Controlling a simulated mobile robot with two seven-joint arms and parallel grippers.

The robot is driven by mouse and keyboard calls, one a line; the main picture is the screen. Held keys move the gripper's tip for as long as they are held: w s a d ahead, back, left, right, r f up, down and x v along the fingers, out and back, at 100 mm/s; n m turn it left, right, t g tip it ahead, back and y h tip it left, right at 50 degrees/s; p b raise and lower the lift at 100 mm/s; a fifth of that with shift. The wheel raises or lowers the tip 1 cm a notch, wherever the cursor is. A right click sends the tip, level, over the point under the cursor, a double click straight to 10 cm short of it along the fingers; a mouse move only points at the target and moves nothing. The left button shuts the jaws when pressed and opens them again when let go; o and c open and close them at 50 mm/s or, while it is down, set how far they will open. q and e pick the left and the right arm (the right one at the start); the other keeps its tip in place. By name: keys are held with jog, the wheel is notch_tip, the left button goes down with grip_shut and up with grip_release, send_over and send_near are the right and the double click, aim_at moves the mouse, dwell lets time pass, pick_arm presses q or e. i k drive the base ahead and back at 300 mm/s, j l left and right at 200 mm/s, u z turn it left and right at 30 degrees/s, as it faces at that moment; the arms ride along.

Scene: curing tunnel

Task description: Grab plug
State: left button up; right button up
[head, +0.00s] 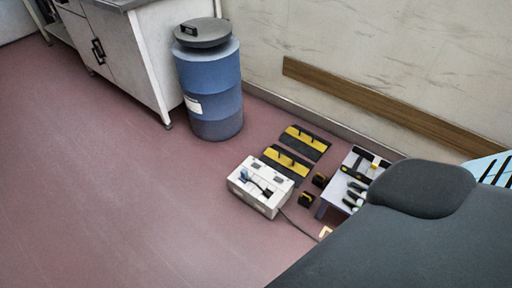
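A white box (272,181) with sockets or fittings on its top stands on the floor right of the middle of the head view. A small blue piece (244,175), which looks like a plug, sits at the left of its top with a short dark cord. A dark cable (296,223) runs from the box along the floor to the lower right. It ends near a small pale orange piece (326,232), too small to make out, beside a large dark shape. Neither of my grippers is in view.
Black-and-yellow blocks (305,142) lie behind the box. A small table with tools (336,194) stands right of it. A blue drum (211,95) and white cabinet (128,52) stand at the back. A large dark grey shape (400,240) covers the lower right. Floor at left is clear.

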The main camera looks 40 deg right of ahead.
aim_at(245, 177)
jog(key=z, duration=0.9)
jog(key=i+j+z, duration=0.2)
jog(key=z, duration=0.15)
jog(key=i+j+z, duration=0.2)
jog(key=j+z, duration=0.15)
jog(key=j, duration=0.15)
jog(key=i+j+z, duration=0.2)
jog(key=i, duration=0.85)
